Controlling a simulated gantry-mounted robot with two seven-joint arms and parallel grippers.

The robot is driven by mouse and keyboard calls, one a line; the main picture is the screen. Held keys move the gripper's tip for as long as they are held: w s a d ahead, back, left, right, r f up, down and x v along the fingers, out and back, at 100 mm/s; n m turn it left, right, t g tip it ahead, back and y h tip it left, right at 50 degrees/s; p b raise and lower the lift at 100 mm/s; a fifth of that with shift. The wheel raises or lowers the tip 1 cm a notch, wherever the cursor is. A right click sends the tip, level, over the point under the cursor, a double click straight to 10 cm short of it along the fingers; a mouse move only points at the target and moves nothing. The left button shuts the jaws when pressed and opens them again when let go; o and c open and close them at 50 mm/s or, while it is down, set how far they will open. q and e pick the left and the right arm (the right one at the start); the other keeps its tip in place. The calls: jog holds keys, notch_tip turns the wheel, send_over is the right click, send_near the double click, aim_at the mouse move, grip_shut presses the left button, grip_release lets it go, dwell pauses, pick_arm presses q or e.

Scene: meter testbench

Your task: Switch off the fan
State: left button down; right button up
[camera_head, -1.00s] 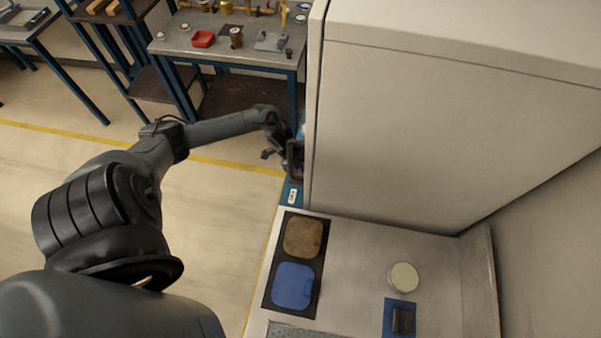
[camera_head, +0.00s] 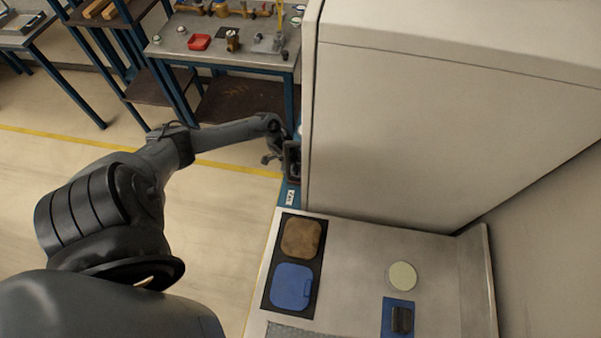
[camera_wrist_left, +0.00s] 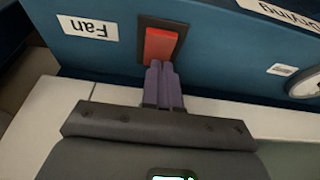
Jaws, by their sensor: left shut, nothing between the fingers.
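The fan switch (camera_wrist_left: 161,46) is a red rocker in a dark frame on a blue panel, seen in the left wrist view. A white "Fan" label (camera_wrist_left: 88,28), upside down in this view, is on the panel to its left. My left gripper (camera_wrist_left: 160,68) has its two purple fingers shut together with nothing between them. The fingertips are at the lower edge of the red rocker; I cannot tell whether they touch it. In the head view, the left gripper (camera_head: 291,158) is beside the tall cabinet, and the switch cannot be made out. My right gripper is not in view.
The tall pale cabinet (camera_head: 440,130) stands right of the gripper. A grey bench (camera_head: 350,250) with a brown pad and a blue pad (camera_head: 291,287) is in front. A workbench (camera_head: 215,55) stands behind. A "Drying" label (camera_wrist_left: 285,12) is on the panel's right.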

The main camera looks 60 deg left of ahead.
pick_arm(q)
jog(key=shift+s+a, duration=0.15)
jog(key=shift+s, duration=0.05)
jog(key=shift+s+a+p, duration=0.2)
jog(key=shift+s+p, duration=0.05)
jog(key=shift+p, duration=0.1)
jog(key=shift+s+a, duration=0.25)
jog(key=shift+s, duration=0.05)
jog(key=shift+r, duration=0.1)
jog(key=shift+r, duration=0.1)
